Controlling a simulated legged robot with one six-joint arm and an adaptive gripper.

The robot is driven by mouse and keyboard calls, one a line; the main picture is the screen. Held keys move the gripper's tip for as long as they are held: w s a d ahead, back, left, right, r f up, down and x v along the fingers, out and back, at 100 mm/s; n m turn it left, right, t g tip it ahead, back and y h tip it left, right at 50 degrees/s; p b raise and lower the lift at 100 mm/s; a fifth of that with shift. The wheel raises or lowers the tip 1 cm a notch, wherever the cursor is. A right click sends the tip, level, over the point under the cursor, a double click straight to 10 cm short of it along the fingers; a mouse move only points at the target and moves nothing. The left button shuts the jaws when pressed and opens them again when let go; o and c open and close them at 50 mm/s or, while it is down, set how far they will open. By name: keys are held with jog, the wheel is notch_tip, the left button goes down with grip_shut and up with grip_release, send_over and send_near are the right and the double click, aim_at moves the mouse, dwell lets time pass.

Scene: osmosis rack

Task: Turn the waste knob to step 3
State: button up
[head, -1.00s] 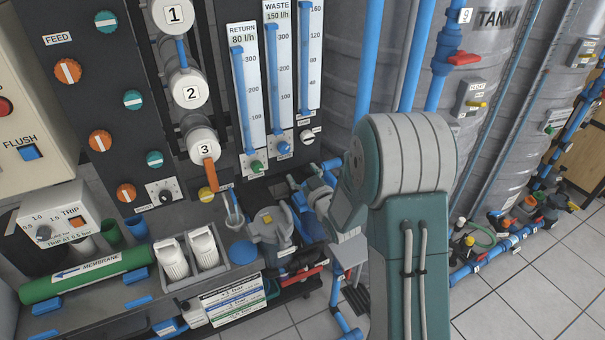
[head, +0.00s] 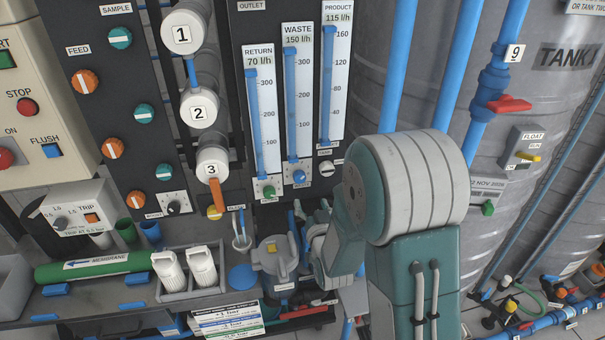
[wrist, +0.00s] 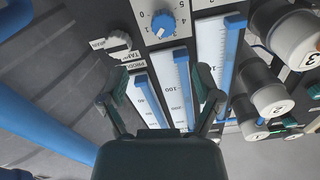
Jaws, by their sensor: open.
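The waste knob is a small blue knob (head: 299,177) at the foot of the gauge labelled WASTE 150 l/h (head: 298,90). In the wrist view this blue knob (wrist: 163,22) sits on a white numbered dial at the top; its pale pointer seems to face near the 1, but it is small. My gripper (wrist: 158,85) is open and empty in the wrist view. Its fingers are spread across the gauge strips, apart from the knob, which lies beyond the fingertips. In the head view my arm hides much of the gripper, below and right of the knob.
A green knob (head: 269,192) and a white-grey knob (head: 326,168) flank the waste knob. White-capped cylinders (head: 213,168) with an orange handle (head: 217,194) stand to the left. A grey pump-like housing (head: 275,256) is below. Blue pipes (head: 399,66) and a large tank (head: 520,120) are to the right.

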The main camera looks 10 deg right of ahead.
aim_at(301, 179)
jog(key=w, duration=0.2)
jog(key=w+a, duration=0.1)
jog(key=w, duration=0.2)
jog(key=shift+a, duration=0.2)
jog(key=w, duration=0.1)
jog(key=w+d, duration=0.1)
jog(key=w, duration=0.3)
jog(key=shift+w+d, duration=0.25)
jog(key=shift+w+a, duration=0.1)
jog(key=shift+a, duration=0.4)
jog(key=c, duration=0.8)
jog(key=shift+d, duration=0.25)
grip_shut()
